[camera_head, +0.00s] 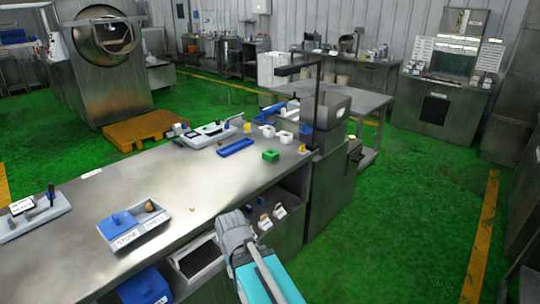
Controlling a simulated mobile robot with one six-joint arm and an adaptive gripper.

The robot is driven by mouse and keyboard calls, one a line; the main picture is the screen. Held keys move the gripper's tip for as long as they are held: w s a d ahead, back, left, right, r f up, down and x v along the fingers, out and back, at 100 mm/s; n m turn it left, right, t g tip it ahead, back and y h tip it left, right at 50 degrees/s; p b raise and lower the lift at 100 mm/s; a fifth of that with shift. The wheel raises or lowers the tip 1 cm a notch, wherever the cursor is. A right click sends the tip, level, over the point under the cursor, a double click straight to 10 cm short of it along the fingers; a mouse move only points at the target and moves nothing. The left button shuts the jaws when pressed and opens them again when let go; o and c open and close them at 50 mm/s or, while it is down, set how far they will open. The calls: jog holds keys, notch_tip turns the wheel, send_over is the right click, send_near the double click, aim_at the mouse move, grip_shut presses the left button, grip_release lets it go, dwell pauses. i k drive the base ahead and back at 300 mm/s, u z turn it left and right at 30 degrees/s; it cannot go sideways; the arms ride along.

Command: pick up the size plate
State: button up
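I cannot tell for sure which thing is the size plate. Small pale upright pieces with dark and brown parts (272,216) stand in the open shelf space under the bench's front edge. My arm (262,275) reaches up from the bottom of the view, teal and white, and ends in a bulky grey part in front of the bench. No gripper fingers show, so I cannot see what my gripper holds.
The steel bench (150,185) carries a two-part tray with a blue lid (122,226), a blue tray (236,147), a green block (271,155) and white cups. A dark post (317,100) rises at its far end. Green floor is free to the right.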

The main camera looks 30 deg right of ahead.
aim_at(266, 156)
jog(key=u, duration=0.05)
jog(key=i, duration=1)
jog(key=z, duration=0.05)
